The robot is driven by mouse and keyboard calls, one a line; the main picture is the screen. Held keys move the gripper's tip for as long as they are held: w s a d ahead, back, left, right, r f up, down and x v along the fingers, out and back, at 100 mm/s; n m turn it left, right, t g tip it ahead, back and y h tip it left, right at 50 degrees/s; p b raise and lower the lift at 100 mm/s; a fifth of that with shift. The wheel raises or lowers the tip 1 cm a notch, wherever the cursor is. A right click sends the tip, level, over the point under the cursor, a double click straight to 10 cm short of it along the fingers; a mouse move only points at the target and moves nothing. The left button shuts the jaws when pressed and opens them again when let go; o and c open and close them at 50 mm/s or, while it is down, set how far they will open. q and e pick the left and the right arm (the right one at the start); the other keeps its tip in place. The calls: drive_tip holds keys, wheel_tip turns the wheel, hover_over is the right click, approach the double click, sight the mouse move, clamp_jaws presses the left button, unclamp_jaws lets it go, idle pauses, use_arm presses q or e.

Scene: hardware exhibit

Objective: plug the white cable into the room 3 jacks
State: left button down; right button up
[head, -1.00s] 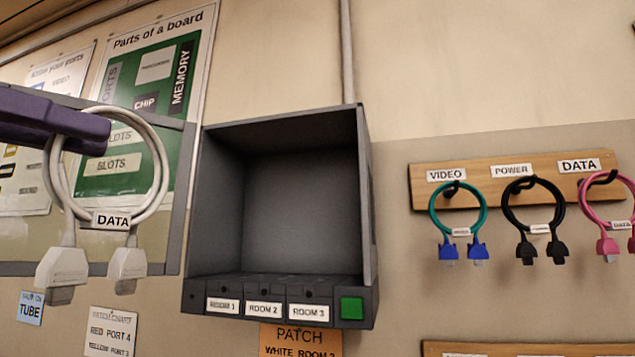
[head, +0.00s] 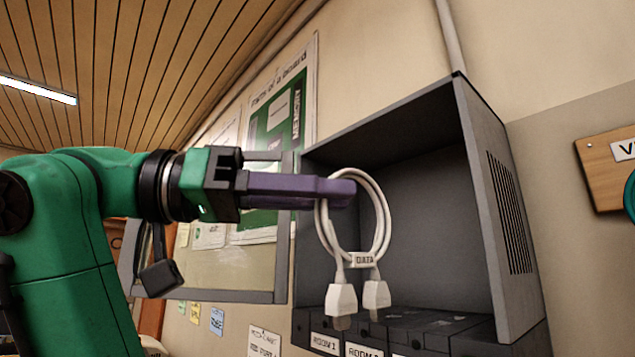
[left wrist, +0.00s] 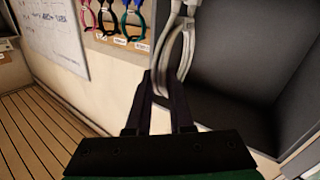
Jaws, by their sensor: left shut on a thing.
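My left gripper (head: 340,192) comes in from the left, shut on the loop of the white cable (head: 385,230). The cable hangs with its DATA tag and two white plugs pointing down, in front of the left part of the grey open box (head: 500,190). The plugs hang just above the box's lower front, apart from it as far as I can tell. Labels ROOM 1 (head: 325,345) and ROOM 2 (head: 362,351) show there; the room 3 label is mostly cut off by the picture's bottom edge. The left wrist view shows the cable (left wrist: 187,45) at my fingers (left wrist: 165,100). My right gripper is out of view.
A hinged panel, seemingly the box's door (head: 235,297), stands open at the left, behind my arm. Posters and notes hang on the wall there. A wooden rack (head: 607,170) is at the right; the left wrist view shows coloured cables (left wrist: 108,18) hanging. The box's inside looks empty.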

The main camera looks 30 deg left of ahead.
sight(384, 207)
use_arm(q)
drive_tip(key=w+d, duration=0.1)
drive_tip(key=w, duration=0.1)
drive_tip(key=w+d, duration=0.2)
drive_tip(key=w+d+p, duration=0.1)
drive_tip(key=w, duration=0.1)
drive_tip(key=shift+w+d+f, duration=0.1)
drive_tip(key=shift+d+f, duration=0.05)
drive_tip(key=shift+d, duration=0.1)
drive_tip(key=shift+w+a, duration=0.1)
drive_tip(key=shift+w, duration=0.1)
drive_tip(key=shift+w+a+p, duration=0.1)
drive_tip(key=shift+w+p, duration=0.25)
drive_tip(key=shift+w, duration=0.3)
drive_tip(key=w+d+p, duration=0.3)
drive_tip(key=w, duration=0.5)
drive_tip(key=shift+w+d, duration=0.2)
drive_tip(key=shift+d, duration=0.2)
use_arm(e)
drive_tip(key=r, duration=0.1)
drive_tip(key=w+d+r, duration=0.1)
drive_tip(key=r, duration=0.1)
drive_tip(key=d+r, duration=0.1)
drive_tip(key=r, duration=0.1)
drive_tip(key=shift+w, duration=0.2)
use_arm(q)
drive_tip(key=shift+s+a, duration=0.1)
drive_tip(key=shift+y, duration=0.4)
